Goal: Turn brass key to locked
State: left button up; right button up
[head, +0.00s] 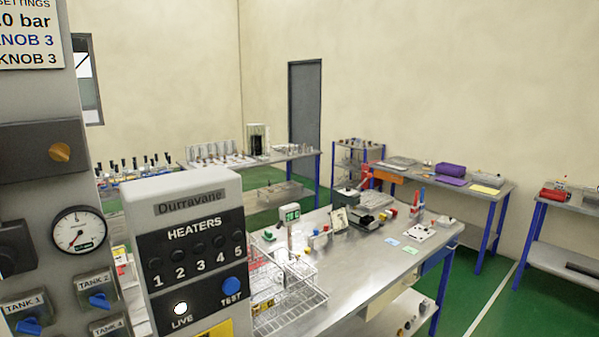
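A brass-coloured piece (60,152), possibly the key, sits on a dark box (38,150) on the grey panel at the far left. Its exact shape and any lock marking are too small to read. Neither of my grippers is in view.
Below the box are a round gauge (78,232) and blue tank valves (98,300). A grey heaters unit (196,250) with a blue test button (231,286) stands close in front. A steel table (350,270) with a wire basket (290,290) is to its right. Green floor shows at right.

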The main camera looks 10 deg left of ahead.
aim_at(59, 153)
jog(key=u, duration=1.5)
